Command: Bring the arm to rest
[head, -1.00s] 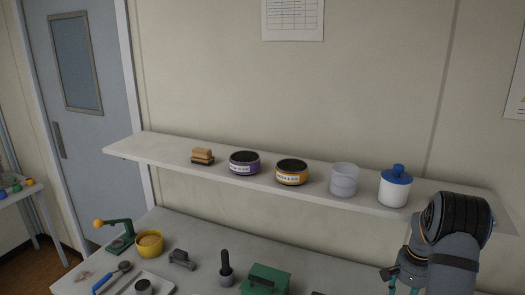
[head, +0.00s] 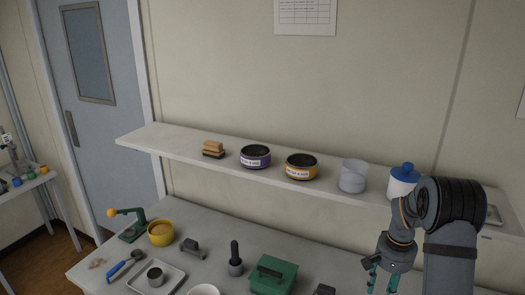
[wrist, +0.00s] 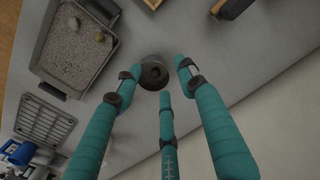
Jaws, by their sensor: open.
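My gripper (head: 384,278) shows at the lower right of the head view, its teal fingers pointing down beside the bench. In the wrist view my gripper (wrist: 156,82) has its teal fingers spread apart with nothing held between them. A round dark object (wrist: 152,73) lies on the grey surface beyond the fingertips. It appears apart from them, though the exact gap cannot be told. My arm is bent at the right of the head view and hides part of the shelf and bench.
The bench (head: 190,222) carries a green box (head: 274,277), yellow bowl (head: 160,233) and tools. A tray of soil (wrist: 78,45) shows in the wrist view.

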